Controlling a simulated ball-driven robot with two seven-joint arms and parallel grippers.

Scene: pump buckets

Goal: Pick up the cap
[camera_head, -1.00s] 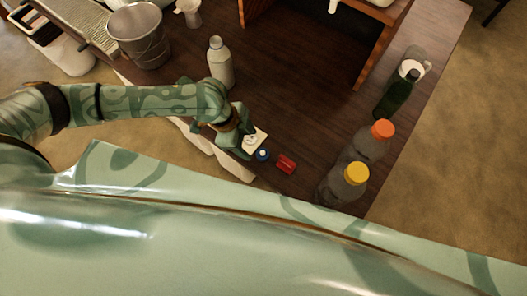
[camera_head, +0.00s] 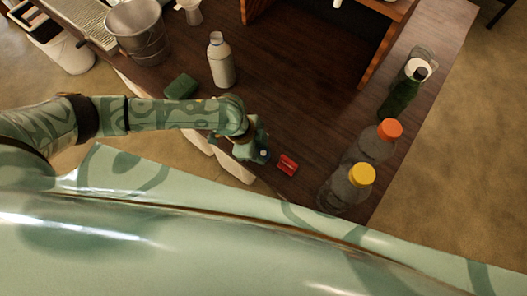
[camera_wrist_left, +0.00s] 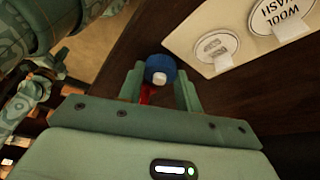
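The small blue cap (camera_head: 263,154) with a whitish centre lies near the front edge of the dark wooden table (camera_head: 290,90). In the left wrist view the cap (camera_wrist_left: 160,72) shows between the fingertips of my left gripper (camera_wrist_left: 160,84). The two fingers stand apart on either side of it, and I see no clear grip on it. In the head view my left gripper (camera_head: 258,150) is low at the table's front edge, right beside the cap and partly covering it. My right gripper is not in view.
A red object (camera_head: 288,164) lies just right of the cap. Bottles with yellow (camera_head: 361,174) and orange (camera_head: 389,128) caps stand at the right. A white bottle (camera_head: 220,62), green block (camera_head: 181,87) and metal bucket (camera_head: 138,33) stand farther back.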

